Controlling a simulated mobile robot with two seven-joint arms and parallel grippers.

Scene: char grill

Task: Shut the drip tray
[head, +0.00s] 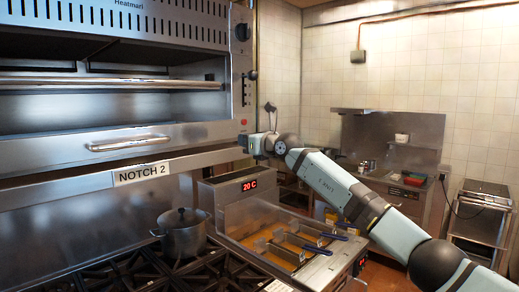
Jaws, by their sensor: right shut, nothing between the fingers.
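The drip tray (60,159) is the wide steel drawer front low on the grill (150,15) at the left, with a bar handle (130,143) on its face. How far it stands out from the grill body is hard to tell from this angle. My right gripper (243,143) is shut and empty at the right end of the tray front, well to the right of the handle. Whether it touches the tray cannot be told. My left gripper is not in view.
A label reading NOTCH 2 (141,174) sits below the tray. A lidded pot (182,235) stands on the stove (120,272) below. A fryer (228,214) with baskets is under my right arm. A counter (420,187) and trolley (478,227) stand at right.

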